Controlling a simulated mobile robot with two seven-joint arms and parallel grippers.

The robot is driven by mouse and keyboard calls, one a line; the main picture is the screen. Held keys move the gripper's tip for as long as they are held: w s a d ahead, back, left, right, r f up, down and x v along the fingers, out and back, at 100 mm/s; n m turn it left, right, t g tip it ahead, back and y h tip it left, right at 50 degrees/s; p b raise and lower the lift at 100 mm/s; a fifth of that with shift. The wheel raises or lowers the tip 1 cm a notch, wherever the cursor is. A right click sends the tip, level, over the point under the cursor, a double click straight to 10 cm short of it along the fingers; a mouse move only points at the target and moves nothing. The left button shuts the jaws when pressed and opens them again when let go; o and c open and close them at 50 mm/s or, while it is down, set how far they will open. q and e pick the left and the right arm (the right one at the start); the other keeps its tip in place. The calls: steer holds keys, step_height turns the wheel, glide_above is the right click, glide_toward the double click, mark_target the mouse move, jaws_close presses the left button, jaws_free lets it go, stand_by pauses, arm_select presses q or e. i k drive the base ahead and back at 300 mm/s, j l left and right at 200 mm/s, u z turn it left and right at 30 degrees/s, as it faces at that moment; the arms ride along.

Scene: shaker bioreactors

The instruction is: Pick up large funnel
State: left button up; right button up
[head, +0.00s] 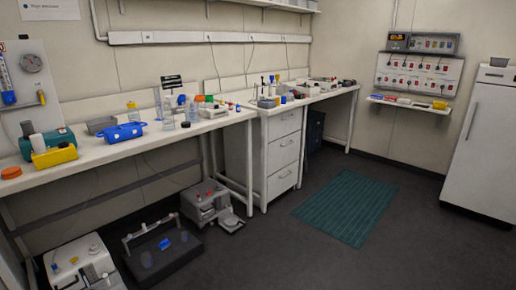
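I cannot make out a large funnel for certain in the head view. Many small items stand on the long white bench (75,177) along the left wall, and most are too small to tell apart. Neither of my grippers is in view.
White drawers (284,155) stand under the bench's far part. Machines, including a white-grey one (208,200) and a dark platform (160,258), sit on the floor below the bench. A green mat (350,206) lies on open floor. A white cabinet (488,145) stands right.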

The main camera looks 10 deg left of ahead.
mark_target(172, 99)
steer(key=i+l+u, duration=0.1)
steer(key=i+u, duration=0.25)
steer(key=i, duration=1.55)
